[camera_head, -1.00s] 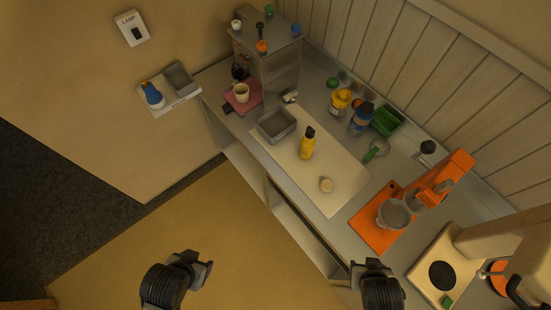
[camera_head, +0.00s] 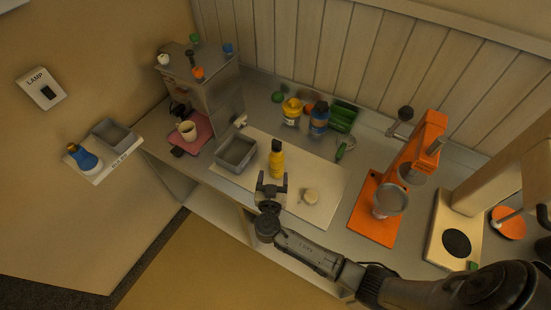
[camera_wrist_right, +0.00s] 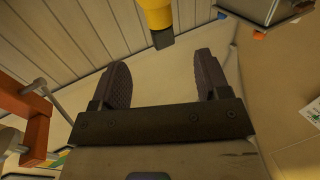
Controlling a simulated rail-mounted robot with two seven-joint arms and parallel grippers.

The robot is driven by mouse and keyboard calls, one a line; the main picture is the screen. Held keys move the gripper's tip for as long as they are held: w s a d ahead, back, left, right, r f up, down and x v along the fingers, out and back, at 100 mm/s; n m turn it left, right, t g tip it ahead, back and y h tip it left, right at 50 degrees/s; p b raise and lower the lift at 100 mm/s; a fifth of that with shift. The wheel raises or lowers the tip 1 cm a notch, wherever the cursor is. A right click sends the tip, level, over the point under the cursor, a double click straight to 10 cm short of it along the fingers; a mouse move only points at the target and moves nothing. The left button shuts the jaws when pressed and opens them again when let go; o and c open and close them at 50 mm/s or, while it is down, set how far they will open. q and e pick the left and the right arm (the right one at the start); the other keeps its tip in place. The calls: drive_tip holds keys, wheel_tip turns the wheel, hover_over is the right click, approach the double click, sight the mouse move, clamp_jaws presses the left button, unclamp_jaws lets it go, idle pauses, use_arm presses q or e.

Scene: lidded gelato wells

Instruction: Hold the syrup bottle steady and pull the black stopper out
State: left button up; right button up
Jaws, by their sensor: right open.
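A yellow syrup bottle (camera_head: 276,165) stands upright on the pale board (camera_head: 325,190), with the dark stopper (camera_head: 277,144) in its top. In the right wrist view the bottle (camera_wrist_right: 155,13) hangs in from the top edge, with its stopper (camera_wrist_right: 163,39) pointing toward the fingers. My right gripper (camera_head: 271,181) is open and empty, just in front of the bottle; its two fingers also show in the right wrist view (camera_wrist_right: 162,78), with a gap between them and the stopper beyond their tips. My left gripper is out of view.
A grey bin (camera_head: 236,151) stands left of the bottle and a small round pale item (camera_head: 311,196) lies to its right. Behind are a yellow jar (camera_head: 292,112), a blue bottle (camera_head: 319,120) and a green crate (camera_head: 343,117). An orange machine (camera_head: 408,165) stands farther right.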

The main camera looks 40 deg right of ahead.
sight(276, 153)
drive_tip(key=p+x, duration=0.2)
drive_tip(key=x, duration=0.7)
drive_tip(key=shift+w+d+r, duration=0.1)
drive_tip(key=shift+w+d, duration=0.15)
drive_tip(key=shift+x, duration=0.95)
drive_tip(key=shift+c, duration=0.3)
drive_tip(key=shift+c, duration=1.4)
drive_tip(key=c, duration=0.6)
drive_tip(key=o, duration=0.9)
drive_tip(key=shift+o, duration=0.2)
drive_tip(key=shift+s, duration=0.1)
drive_tip(key=v, duration=1.2)
